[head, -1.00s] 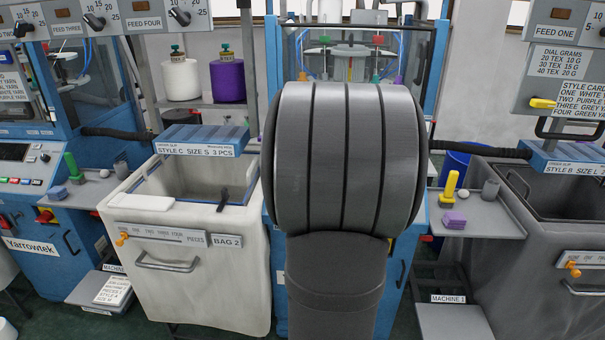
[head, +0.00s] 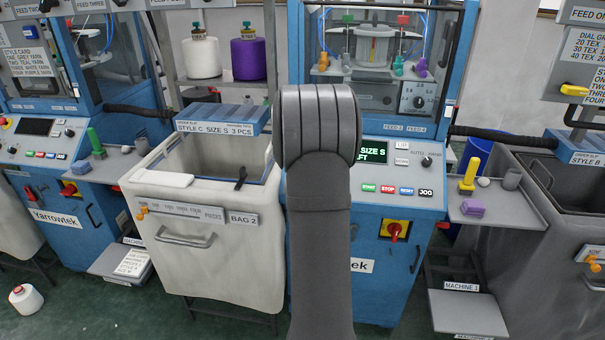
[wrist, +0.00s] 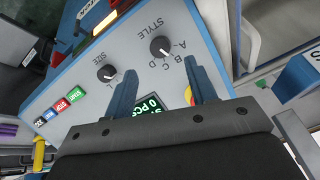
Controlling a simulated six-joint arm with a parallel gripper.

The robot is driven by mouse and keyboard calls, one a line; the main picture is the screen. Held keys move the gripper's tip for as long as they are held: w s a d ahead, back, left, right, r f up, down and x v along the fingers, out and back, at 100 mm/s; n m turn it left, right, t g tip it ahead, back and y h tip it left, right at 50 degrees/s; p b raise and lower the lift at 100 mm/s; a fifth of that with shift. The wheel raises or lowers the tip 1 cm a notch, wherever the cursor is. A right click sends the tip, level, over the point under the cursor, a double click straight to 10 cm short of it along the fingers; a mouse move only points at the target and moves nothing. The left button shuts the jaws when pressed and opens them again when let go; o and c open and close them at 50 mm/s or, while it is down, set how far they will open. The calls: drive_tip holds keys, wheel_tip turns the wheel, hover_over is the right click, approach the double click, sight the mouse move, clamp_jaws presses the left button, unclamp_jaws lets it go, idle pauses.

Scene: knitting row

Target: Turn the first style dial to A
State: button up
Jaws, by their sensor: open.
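A black style dial (wrist: 160,46) sits on a pale control panel marked STYLE, with letters A to D beside it. Its small white pointer mark seems to face the lower letters, but I cannot tell which letter it is on. A second black dial (wrist: 107,73), marked SIZE, is to its left. My gripper (wrist: 161,70) is open and empty, its two blue fingers spread over the panel, their tips below the style dial in the wrist view and apart from it. In the head view my arm hides the gripper and that dial.
The middle blue machine (head: 375,240) has a lit green display (head: 375,152), coloured buttons and a red-yellow switch (head: 395,230). A white bin (head: 205,245) stands left of it. A side shelf (head: 500,208) with a yellow-handled tool (head: 469,177) is at right.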

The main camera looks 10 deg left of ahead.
drive_tip(key=x, duration=0.7)
drive_tip(key=shift+w+d+f, duration=0.1)
drive_tip(key=shift+w+f, duration=0.05)
drive_tip(key=shift+f, duration=0.15)
drive_tip(key=shift+c, duration=0.4)
drive_tip(key=c, duration=0.9)
drive_tip(key=shift+n, duration=0.3)
drive_tip(key=n+h, duration=0.1)
drive_tip(key=n, duration=0.2)
drive_tip(key=shift+n+h, duration=0.5)
drive_tip(key=shift+n, duration=1.3)
